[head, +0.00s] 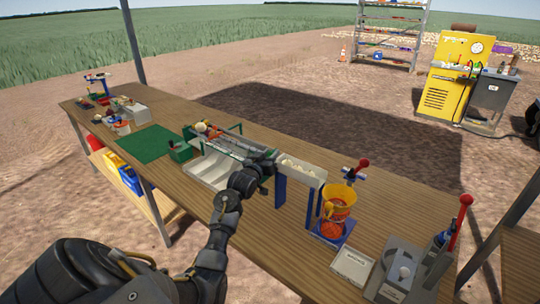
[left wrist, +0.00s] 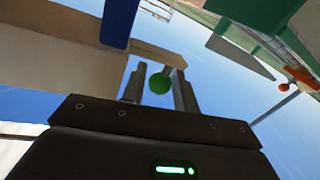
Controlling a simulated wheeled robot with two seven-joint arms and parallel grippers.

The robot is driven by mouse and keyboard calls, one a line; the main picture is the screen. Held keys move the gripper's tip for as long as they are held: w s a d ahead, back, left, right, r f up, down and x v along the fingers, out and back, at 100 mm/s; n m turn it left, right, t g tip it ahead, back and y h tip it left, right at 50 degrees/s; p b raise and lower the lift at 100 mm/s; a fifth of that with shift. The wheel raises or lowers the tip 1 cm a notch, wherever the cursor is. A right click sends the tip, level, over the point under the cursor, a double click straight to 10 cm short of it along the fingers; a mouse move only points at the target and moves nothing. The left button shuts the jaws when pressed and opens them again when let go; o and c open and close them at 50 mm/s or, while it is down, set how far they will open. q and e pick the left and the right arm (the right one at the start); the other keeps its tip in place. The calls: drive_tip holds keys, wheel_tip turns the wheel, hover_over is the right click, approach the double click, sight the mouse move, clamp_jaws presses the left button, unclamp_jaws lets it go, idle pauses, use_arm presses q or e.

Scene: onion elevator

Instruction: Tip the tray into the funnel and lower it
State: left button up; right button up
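The tray (head: 312,181) is a pale trough with whitish pieces in it, beside blue posts (head: 281,190). It looks close to level. The yellow funnel (head: 338,193) stands to its right, with an orange net or basket under it. My left gripper (head: 266,163) is at the tray's left end in the head view. In the left wrist view its two fingers (left wrist: 160,88) stand close on either side of a round green knob (left wrist: 159,83) and appear shut on it. The contact is hard to make out. My right gripper is not in view.
A white label plate (head: 352,266) and a grey device with a red-knobbed lever (head: 464,200) stand at the right.

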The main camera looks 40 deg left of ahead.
use_arm(q)
clamp_jaws()
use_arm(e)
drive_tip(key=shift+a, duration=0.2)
use_arm(q)
drive_tip(key=shift+r, duration=0.15)
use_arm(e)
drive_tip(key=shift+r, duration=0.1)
